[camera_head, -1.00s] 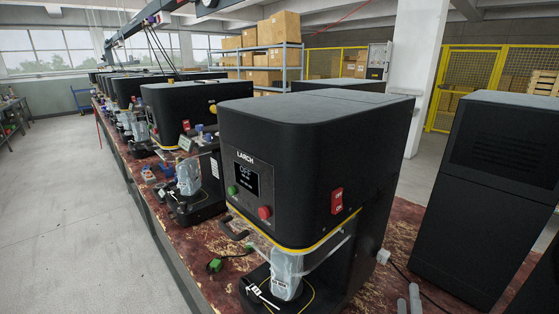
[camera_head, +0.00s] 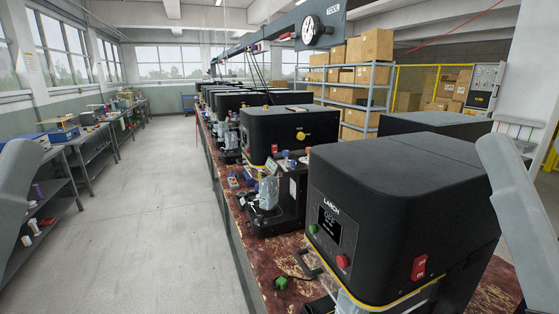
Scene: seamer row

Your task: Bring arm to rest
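A grey link of my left arm shows at the left edge, and a grey link of my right arm shows at the right edge, in front of the nearest machine. Both are raised. Neither gripper is in the picture, so I cannot see whether they hold anything. The nearest black seamer (camera_head: 400,205) stands on the red worn bench (camera_head: 262,262).
More black seamers (camera_head: 290,130) line the bench into the distance. A clear aisle (camera_head: 150,210) runs left of it. Side tables (camera_head: 75,150) stand along the left wall. Shelves with cardboard boxes (camera_head: 376,45) stand behind. An overhead beam with a dial (camera_head: 312,30) spans above.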

